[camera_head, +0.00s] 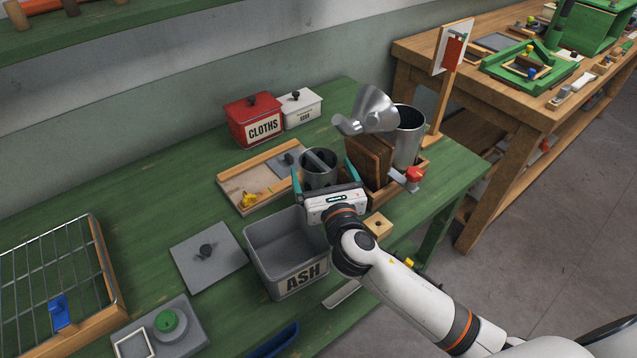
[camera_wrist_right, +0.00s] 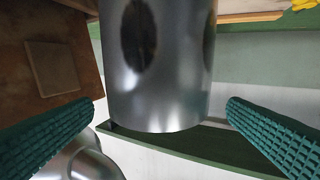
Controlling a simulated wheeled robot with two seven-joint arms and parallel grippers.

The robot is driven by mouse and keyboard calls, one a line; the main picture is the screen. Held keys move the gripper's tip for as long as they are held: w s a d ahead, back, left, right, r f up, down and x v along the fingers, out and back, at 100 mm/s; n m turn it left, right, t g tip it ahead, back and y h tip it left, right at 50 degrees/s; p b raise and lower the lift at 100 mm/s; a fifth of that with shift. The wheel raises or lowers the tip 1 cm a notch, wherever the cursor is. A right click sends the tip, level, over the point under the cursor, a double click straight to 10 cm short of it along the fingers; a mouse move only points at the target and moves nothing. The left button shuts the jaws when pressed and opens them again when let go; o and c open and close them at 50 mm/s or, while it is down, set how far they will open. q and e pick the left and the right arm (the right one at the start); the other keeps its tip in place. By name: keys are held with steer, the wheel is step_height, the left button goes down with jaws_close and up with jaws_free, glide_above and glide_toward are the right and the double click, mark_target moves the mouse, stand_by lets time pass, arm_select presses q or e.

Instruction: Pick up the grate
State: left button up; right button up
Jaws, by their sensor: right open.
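A short grey metal cylinder (camera_head: 318,154), which may be the grate, stands on the green bench beside the wooden smoker bellows. A bar shows across its open top. In the right wrist view a steel cylinder (camera_wrist_right: 160,75) with dark oval marks stands between my finger pads; I cannot tell if they touch it. My right gripper (camera_head: 323,166) is open, with a teal finger on each side of the cylinder; its fingers also show in the wrist view (camera_wrist_right: 162,108). My gripper body hides the cylinder's lower part. My left gripper is not in view.
Close on the right are the wooden bellows (camera_head: 367,160), a tall steel can (camera_head: 410,135) and a spouted cone lid (camera_head: 376,105). A wooden tray (camera_head: 240,180) lies left and an ash bin (camera_head: 265,265) in front. A framed wire grid (camera_head: 50,265) lies far left.

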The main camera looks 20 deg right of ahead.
mark_target(319, 161)
steer(key=w, duration=0.4)
steer(key=shift+w+d, duration=0.15)
steer(key=c, duration=1.3)
steer(key=shift+c, duration=0.8)
steer(key=shift+r, duration=0.1)
